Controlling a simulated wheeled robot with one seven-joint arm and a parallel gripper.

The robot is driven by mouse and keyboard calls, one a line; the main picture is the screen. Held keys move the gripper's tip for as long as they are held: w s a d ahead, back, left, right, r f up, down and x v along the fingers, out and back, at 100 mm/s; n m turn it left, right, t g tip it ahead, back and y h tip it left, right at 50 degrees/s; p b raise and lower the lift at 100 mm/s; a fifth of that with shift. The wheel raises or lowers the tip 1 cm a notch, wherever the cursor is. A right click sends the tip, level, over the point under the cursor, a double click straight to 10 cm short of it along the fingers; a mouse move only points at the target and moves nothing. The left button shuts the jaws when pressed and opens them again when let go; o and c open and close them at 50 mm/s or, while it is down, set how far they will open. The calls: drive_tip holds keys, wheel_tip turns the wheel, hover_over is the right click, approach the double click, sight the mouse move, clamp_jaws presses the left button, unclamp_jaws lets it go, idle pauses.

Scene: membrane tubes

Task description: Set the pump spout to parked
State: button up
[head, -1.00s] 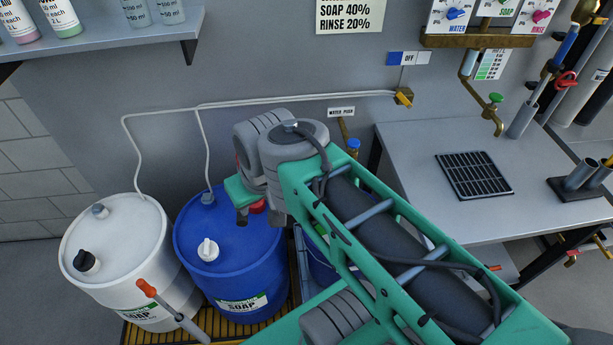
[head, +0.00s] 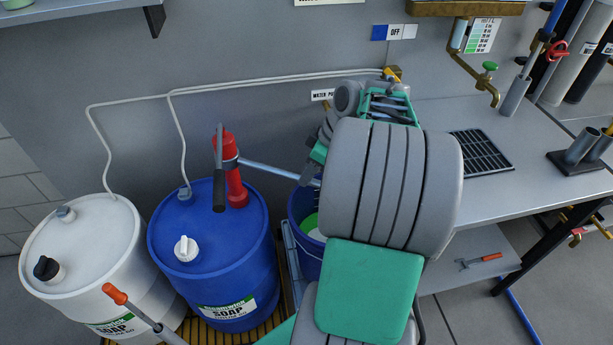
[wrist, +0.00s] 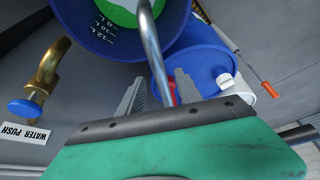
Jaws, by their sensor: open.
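The red hand pump (head: 235,175) stands upright on the blue soap drum (head: 215,240), with a dark lever handle (head: 219,185). Its grey metal spout (head: 270,171) points right, reaching over the blue bucket (head: 295,205), which holds green liquid (head: 311,224). My gripper (wrist: 160,90) is open. In the wrist view, the spout (wrist: 153,42) runs between its two fingers; I cannot tell whether either finger touches it. In the head view, my arm hides the fingers and part of the bucket.
A white soap drum (head: 90,250) stands left of the blue one. A brass tap with a blue knob (wrist: 27,107) is beside the bucket in the wrist view. The steel bench (head: 535,160) is at right. An orange-handled tool (head: 135,310) stands in front of the drums.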

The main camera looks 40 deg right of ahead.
drive_tip(key=shift+x, duration=1.1)
clamp_jaws()
idle(0.6)
